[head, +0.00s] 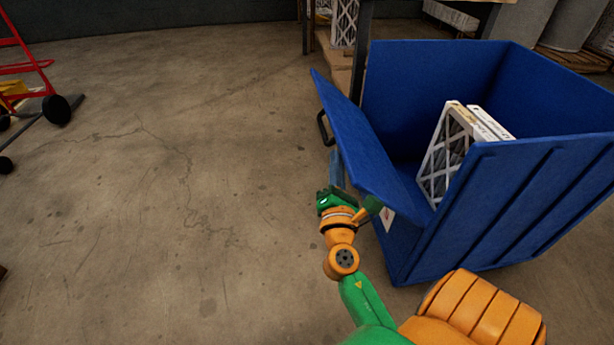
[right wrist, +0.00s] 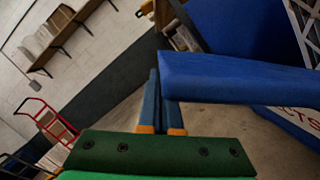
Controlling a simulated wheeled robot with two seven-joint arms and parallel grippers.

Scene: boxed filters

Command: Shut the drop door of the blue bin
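The blue bin (head: 530,200) stands at the right of the head view. Its drop door (head: 362,145) hangs partly open, tilted outward to the left, with a black handle (head: 323,128) on its outer face. My right gripper (head: 336,168) is at the outer side of the door, near its lower edge as pictured. In the right wrist view its two fingers (right wrist: 159,95) lie close together with nothing seen between them, and the door's edge (right wrist: 235,80) is just right of them. I cannot tell if they touch the door. My left gripper is out of view.
White-framed boxed filters (head: 450,150) stand inside the bin. A table leg (head: 362,50) and more filters (head: 344,22) are behind the door. A red hand truck (head: 25,65) stands at far left. The concrete floor left of the bin is clear.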

